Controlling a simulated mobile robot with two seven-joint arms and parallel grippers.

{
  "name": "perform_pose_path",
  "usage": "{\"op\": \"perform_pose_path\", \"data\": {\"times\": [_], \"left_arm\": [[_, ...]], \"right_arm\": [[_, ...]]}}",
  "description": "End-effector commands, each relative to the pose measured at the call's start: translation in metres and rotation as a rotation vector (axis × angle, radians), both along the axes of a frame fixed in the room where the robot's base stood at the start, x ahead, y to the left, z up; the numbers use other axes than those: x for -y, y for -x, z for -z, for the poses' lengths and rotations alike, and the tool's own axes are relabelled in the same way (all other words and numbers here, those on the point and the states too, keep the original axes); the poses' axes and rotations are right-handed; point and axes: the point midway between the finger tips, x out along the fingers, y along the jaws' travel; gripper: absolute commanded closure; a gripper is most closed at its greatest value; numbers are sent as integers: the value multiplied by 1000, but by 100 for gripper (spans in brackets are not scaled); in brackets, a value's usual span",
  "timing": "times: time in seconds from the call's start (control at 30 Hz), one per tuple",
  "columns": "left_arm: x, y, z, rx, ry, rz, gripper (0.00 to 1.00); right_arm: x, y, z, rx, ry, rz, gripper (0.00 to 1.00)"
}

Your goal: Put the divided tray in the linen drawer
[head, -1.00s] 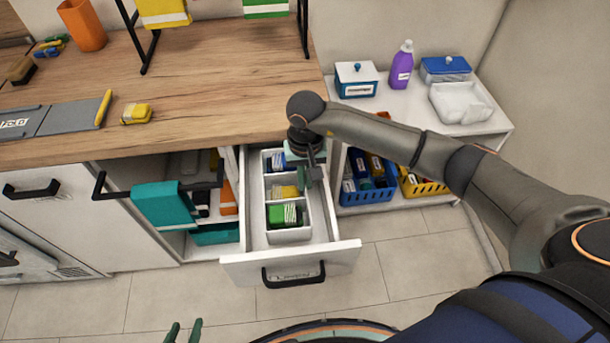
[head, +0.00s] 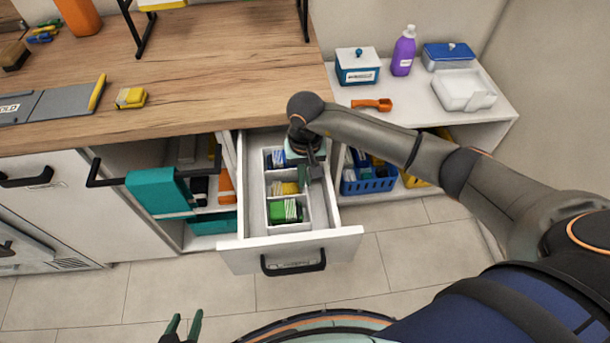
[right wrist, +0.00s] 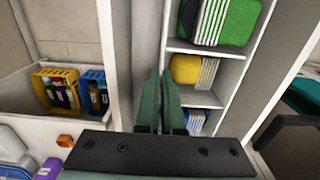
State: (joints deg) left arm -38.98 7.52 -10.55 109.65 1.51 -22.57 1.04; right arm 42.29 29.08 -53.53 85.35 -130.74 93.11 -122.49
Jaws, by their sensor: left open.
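The white divided tray (head: 289,229) lies inside the pulled-out white drawer (head: 232,254); I cannot tell whether it touches the bottom. Its compartments hold blue, yellow and green bundles with white-striped parts. The drawer's front label is too small to read. My right gripper (head: 311,180) reaches down at the tray's right wall. In the right wrist view its green fingers (right wrist: 161,103) are close together at the wall of the tray (right wrist: 228,52), apparently shut on it. My left gripper (head: 183,328) is open and empty at the bottom edge, low in front of the cabinet.
A teal cloth (head: 158,192) hangs on a handle left of the drawer. A blue basket (head: 368,183) stands on the shelf at right. A purple bottle (head: 404,52), a lidded box (head: 357,66) and an orange scoop (head: 372,104) stand above. The floor in front is clear.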

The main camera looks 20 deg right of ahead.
Motion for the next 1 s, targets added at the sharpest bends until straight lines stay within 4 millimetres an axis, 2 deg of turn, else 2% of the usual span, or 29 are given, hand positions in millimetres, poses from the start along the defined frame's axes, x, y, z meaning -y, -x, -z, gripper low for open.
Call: {"op": "perform_pose_path", "data": {"times": [0.63, 0.9, 0.97, 1.0], "left_arm": [[0, -1, 13, 2, 0, 0, 50], [0, -1, 11, 2, 0, 1, 50], [0, -1, 11, 2, 0, 1, 50], [0, -1, 11, 2, 0, 0, 50]], "right_arm": [[0, -1, 12, 2, 0, 0, 100], [0, 0, 11, 1, -1, 0, 68], [0, 0, 11, 1, -1, 0, 61], [0, 0, 11, 1, 0, 0, 61]]}}
